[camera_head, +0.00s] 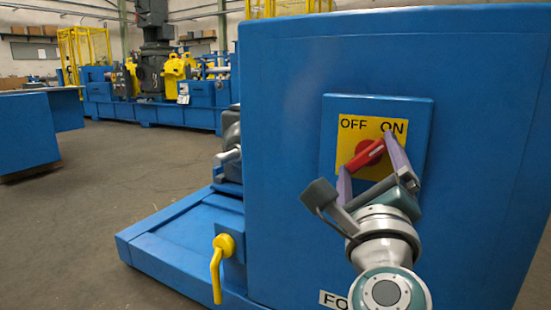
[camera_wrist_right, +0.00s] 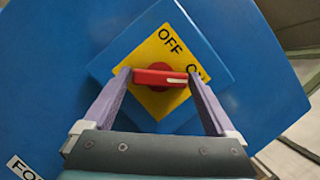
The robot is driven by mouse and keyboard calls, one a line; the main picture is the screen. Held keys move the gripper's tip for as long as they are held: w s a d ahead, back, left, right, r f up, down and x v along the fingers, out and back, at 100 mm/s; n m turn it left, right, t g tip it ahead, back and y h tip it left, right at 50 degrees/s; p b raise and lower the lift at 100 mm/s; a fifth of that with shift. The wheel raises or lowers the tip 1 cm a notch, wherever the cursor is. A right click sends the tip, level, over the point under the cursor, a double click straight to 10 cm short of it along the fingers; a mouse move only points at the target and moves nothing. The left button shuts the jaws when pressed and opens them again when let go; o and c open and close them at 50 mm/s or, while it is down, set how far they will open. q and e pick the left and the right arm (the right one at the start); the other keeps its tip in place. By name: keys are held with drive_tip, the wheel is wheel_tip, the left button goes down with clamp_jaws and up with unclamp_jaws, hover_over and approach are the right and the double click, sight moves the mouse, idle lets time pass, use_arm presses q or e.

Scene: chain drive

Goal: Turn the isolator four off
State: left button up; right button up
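The isolator is a red rotary handle (camera_head: 364,155) on a yellow plate (camera_head: 352,131) marked OFF and ON, set on a blue box on a blue cabinet. The handle's white-marked end points up and right, toward ON. My right gripper (camera_head: 366,168) is at the plate, its two purple fingers wide apart. In the right wrist view the handle (camera_wrist_right: 160,77) lies crosswise between the fingertips (camera_wrist_right: 159,77), one finger close by each end. Whether they touch it, I cannot tell. The right finger partly covers the word ON. My left gripper is not in view.
The blue cabinet (camera_head: 285,200) fills the right side, with a partly hidden "FO" label (camera_head: 334,299) low on it. A yellow lever (camera_head: 220,265) sticks out at its lower left above a blue base (camera_head: 180,240). Open floor (camera_head: 120,180) lies left.

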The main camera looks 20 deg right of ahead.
drive_tip(key=c, duration=1)
drive_tip(key=shift+r+n+p, duration=0.2)
drive_tip(key=shift+n+p, duration=0.2)
drive_tip(key=shift+p, duration=0.3)
drive_tip(key=n+g+y+p, duration=0.1)
drive_tip(key=n+p, duration=0.3)
drive_tip(key=p, duration=0.1)
drive_tip(key=n+g+y+p, duration=0.1)
drive_tip(key=n+p, duration=0.3)
drive_tip(key=p, duration=0.2)
drive_tip(key=r+n+g+y+p, duration=0.1)
drive_tip(key=n+p, duration=0.3)
drive_tip(key=p, duration=0.2)
drive_tip(key=shift+n+y, duration=0.3)
drive_tip(key=shift+n, duration=0.1)
drive_tip(key=n+g+p, duration=0.1)
drive_tip(key=n+p, duration=0.1)
drive_tip(key=shift+f+g+p, duration=0.15)
drive_tip(key=shift+g+p, duration=0.15)
drive_tip(key=shift+p, duration=0.1)
drive_tip(key=shift+n+g+p, duration=0.3)
drive_tip(key=shift+n+p, duration=0.15)
drive_tip(key=shift+n, duration=0.25)
drive_tip(key=shift+f, duration=0.1)
drive_tip(key=o, duration=1.2)
